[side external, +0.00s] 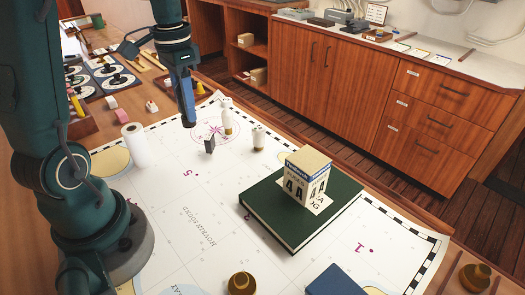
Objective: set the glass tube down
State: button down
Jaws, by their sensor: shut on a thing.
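My gripper (189,120) points down over the far left part of the chart, with its blue fingers seen edge-on. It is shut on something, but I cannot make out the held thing. No glass tube can be clearly told apart in this view; clear glass between the fingers would be too small to see. The fingertips are left of a small dark upright block (209,145) and a white bottle (227,120). I cannot tell how high they are above the chart.
A white chart (190,205) covers the table. On it are a white roll (134,146), a second white bottle (258,137), a green book (266,213) bearing a calendar block (307,176), a brass piece (242,284) and a blue book (333,282). The chart's middle is clear.

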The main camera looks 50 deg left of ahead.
jog(key=shift+s+a+r, duration=0.4)
jog(key=shift+a+r, duration=0.05)
jog(key=shift+a, duration=0.05)
jog(key=shift+m, duration=0.8)
jog(key=a+f, duration=0.2)
jog(key=a, duration=0.3)
jog(key=w+a+f, duration=0.1)
jog(key=a+f, duration=0.1)
jog(key=a, duration=0.2)
jog(key=w+a+f, duration=0.1)
jog(key=a+f, duration=0.1)
jog(key=a, duration=0.3)
jog(key=shift+w+a, duration=0.25)
jog(key=shift+a, duration=0.05)
jog(key=shift+f, duration=2.4)
jog(key=c, duration=0.5)
grip_release()
jog(key=shift+f, duration=0.15)
